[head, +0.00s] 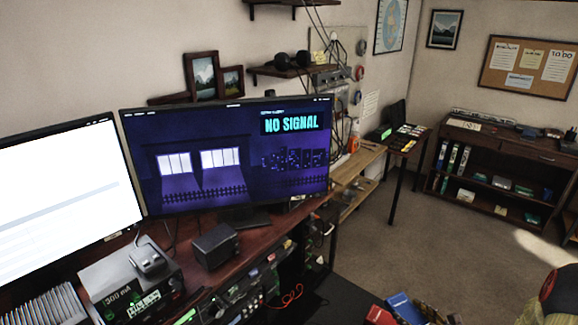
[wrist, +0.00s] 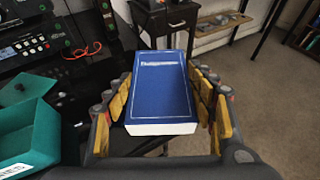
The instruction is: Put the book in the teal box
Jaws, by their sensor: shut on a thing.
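The blue book (wrist: 160,85) with white lettering and pale page edges is in the middle of the wrist view. My gripper (wrist: 164,88) is shut on it, with yellow-padded fingers along its left and right sides. The book appears held over a dark surface. The teal box (wrist: 38,130) is at the left edge of the wrist view, to the left of the book and apart from it. The box is partly cut off, and its inside is only partly visible. In the head view a blue item (head: 405,308) shows at the bottom edge; I cannot tell whether it is this book.
Black electronic equipment (wrist: 45,45) with a red cable lies behind the teal box. A small dark table (wrist: 170,18) and a wooden shelf (wrist: 222,22) stand beyond the book. In the head view two monitors (head: 230,160) stand on the desk; carpet (head: 420,235) is open at right.

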